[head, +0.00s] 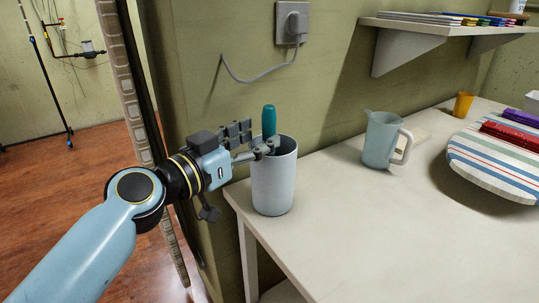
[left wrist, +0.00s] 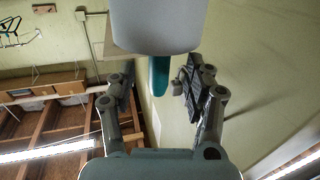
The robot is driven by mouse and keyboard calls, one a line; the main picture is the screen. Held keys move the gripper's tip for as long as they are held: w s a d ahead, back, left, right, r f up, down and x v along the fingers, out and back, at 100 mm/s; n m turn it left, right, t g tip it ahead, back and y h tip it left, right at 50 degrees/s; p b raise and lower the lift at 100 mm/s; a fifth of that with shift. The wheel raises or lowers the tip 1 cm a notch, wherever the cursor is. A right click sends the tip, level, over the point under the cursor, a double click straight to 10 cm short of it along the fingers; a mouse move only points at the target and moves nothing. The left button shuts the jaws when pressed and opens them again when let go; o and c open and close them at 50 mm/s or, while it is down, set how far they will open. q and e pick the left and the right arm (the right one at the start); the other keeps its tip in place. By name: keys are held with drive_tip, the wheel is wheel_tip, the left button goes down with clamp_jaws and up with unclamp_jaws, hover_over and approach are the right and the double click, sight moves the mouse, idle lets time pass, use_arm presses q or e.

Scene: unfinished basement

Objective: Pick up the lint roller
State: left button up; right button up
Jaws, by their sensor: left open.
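The lint roller (head: 269,121) stands in a pale grey cylindrical container (head: 274,184). Only its teal handle shows above the rim; the rest is hidden inside. My left gripper (head: 259,139) is open at the height of the rim, with its fingers close to the handle. In the left wrist view, which looks upside down, the teal handle (left wrist: 160,76) shows between the spread fingers (left wrist: 156,88), and the container (left wrist: 155,28) is at the top. I cannot tell whether a finger touches the handle. My right gripper is out of view.
The container stands near the left corner of a pale table (head: 390,240). A blue-grey jug (head: 380,139), an orange cup (head: 463,104) and a striped board (head: 490,165) are farther right. A wall outlet with a cable (head: 292,22) is above. The table's front middle is clear.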

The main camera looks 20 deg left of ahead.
sight(265, 136)
use_arm(q)
drive_tip(key=x, duration=0.4)
drive_tip(key=shift+w+d+f+p, duration=0.1)
drive_tip(key=shift+f+p, duration=0.1)
drive_tip(key=shift+p, duration=0.15)
clamp_jaws()
idle(0.4)
